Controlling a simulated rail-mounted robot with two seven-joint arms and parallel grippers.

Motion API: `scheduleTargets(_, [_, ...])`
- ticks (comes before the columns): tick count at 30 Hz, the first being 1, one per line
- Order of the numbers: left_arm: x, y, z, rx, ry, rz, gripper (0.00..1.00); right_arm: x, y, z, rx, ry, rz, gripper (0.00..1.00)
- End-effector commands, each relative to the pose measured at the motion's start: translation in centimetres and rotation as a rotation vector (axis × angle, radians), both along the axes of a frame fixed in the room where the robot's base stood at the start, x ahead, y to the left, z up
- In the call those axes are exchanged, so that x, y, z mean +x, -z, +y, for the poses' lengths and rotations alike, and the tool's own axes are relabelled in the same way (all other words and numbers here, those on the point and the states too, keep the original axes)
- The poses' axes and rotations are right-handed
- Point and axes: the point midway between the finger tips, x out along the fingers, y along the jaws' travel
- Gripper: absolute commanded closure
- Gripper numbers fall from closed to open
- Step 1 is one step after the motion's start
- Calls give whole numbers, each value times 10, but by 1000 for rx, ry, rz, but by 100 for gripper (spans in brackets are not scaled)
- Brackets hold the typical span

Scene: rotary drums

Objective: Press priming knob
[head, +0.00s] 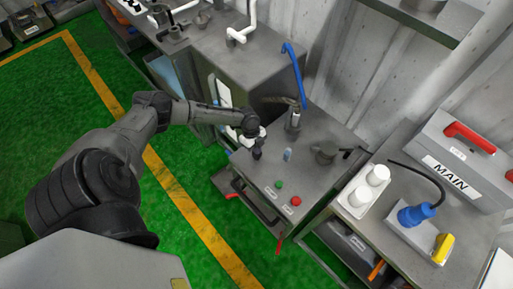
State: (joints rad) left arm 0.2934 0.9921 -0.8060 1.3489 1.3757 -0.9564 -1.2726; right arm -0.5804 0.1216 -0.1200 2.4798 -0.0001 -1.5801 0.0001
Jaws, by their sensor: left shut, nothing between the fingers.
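My left arm reaches in from the left to the grey metal cabinet top (264,177). My left gripper (257,154) points down over the cabinet's left part; it is shut and empty. Its tips look close to the surface, but I cannot tell whether they touch anything. A small bluish cylinder (288,154) stands just right of the gripper. A green button (279,184) and a red button (296,201) sit near the front edge, with small labels. No part is readably marked as the priming knob; the gripper may hide it. My right gripper is not in view.
A valve fitting (293,121) with a blue handle (296,70) stands behind the gripper. A dark round fitting (325,153) is to the right. A side bench holds white cylinders (378,174), a blue plug (416,213) and a MAIN box (449,172). Green floor is open at left.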

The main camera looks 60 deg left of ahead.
Motion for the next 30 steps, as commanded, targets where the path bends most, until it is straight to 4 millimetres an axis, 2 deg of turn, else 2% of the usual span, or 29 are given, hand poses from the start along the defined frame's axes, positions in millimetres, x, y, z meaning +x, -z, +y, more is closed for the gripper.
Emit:
scheduleTargets(7, [0, 31, 0, 0, -2, 1, 100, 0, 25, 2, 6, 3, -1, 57])
scheduleTargets(10, [-1, 39, 0, 1, -1, 1, 100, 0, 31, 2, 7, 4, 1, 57])
scheduleTargets(23, [-2, 32, 0, 2, 1, 3, 100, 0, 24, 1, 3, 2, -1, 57])
scheduleTargets(30, [0, -3, 0, 2, 2, 2, 100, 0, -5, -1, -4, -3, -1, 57])
